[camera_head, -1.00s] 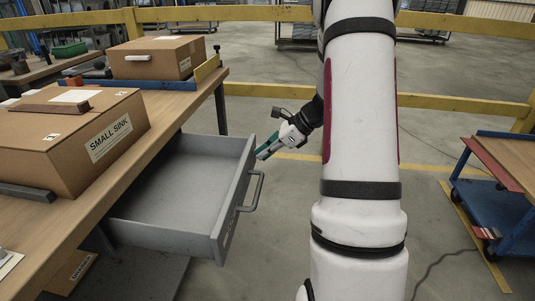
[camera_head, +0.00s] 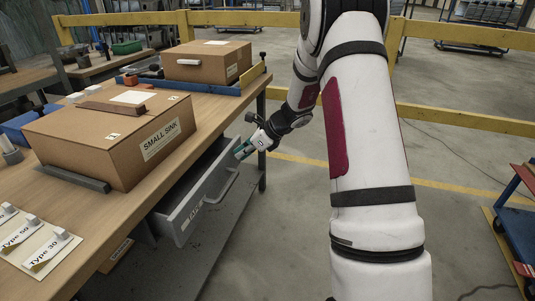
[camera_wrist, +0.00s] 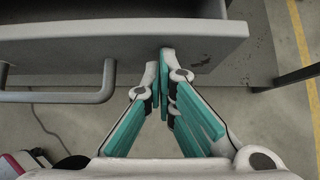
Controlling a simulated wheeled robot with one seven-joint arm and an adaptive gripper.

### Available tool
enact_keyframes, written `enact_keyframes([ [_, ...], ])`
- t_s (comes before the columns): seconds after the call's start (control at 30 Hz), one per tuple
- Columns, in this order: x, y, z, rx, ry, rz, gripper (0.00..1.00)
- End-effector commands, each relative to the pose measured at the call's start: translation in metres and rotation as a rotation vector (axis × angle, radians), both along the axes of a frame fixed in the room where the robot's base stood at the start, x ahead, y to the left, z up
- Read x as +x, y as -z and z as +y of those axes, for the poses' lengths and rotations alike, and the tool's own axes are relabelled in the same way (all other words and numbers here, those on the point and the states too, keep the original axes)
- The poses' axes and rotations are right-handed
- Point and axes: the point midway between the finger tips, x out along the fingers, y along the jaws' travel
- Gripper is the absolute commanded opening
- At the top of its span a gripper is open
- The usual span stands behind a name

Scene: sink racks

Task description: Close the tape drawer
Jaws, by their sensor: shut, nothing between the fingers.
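The tape drawer (camera_head: 197,202) is grey metal with a "TAPE" label and sits under the wooden workbench. It is partly open, with a narrow strip of its inside showing. My gripper (camera_head: 240,153) is at the far end of the drawer front. In the wrist view, my gripper (camera_wrist: 163,62) is shut and empty, its fingertips against or very close to the drawer front (camera_wrist: 110,46). The drawer's bar handle (camera_wrist: 62,97) is left of the fingers, not held. Contact cannot be told for certain.
A "SMALL SINK" box (camera_head: 112,140) and a second box (camera_head: 207,62) stand on the workbench (camera_head: 95,205). A blue cart (camera_head: 515,225) is at the right. A yellow rail (camera_head: 460,122) runs behind. The floor between bench and cart is clear.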

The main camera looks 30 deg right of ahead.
Motion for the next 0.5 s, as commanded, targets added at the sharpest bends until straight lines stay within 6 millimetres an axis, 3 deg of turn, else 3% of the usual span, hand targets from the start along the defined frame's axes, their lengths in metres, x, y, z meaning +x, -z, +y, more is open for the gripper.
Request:
enact_keyframes([
  [0.2, 0.034, -0.001, 0.027, 0.000, -0.001, 0.000, 0.00],
  [0.5, 0.049, 0.000, 0.038, 0.000, 0.000, 0.000, 0.00],
])
